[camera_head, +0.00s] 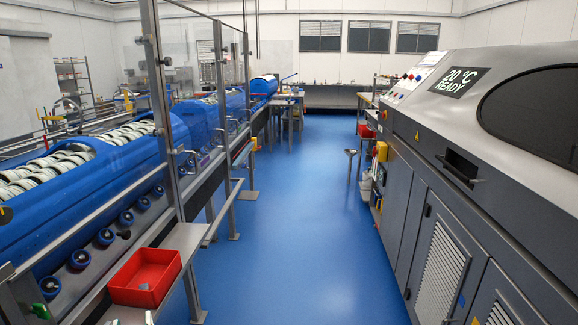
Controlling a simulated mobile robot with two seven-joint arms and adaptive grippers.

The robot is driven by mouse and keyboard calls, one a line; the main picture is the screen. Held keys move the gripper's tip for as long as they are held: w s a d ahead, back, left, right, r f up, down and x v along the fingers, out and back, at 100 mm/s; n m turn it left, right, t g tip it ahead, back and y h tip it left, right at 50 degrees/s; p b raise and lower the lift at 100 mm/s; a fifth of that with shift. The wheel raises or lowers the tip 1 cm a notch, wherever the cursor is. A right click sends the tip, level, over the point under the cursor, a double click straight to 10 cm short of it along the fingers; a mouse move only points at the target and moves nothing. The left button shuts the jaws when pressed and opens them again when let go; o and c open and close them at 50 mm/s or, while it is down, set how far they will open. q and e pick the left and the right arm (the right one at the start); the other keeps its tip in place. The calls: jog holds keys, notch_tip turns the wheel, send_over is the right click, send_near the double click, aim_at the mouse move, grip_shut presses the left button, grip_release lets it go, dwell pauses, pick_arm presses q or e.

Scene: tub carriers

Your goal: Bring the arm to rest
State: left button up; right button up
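Neither of my arms and neither gripper shows in the head view. The red tub (145,277) sits at the lower left on a narrow metal shelf beside the blue conveyor line. A small pale item lies inside it. I cannot tell what that item is.
A blue conveyor line (58,215) with glass guards and metal posts runs along the left. A grey machine (445,160) reading "20 °C READY" stands along the right. The blue floor aisle (295,215) between them is clear. Benches (335,97) stand at the far end.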

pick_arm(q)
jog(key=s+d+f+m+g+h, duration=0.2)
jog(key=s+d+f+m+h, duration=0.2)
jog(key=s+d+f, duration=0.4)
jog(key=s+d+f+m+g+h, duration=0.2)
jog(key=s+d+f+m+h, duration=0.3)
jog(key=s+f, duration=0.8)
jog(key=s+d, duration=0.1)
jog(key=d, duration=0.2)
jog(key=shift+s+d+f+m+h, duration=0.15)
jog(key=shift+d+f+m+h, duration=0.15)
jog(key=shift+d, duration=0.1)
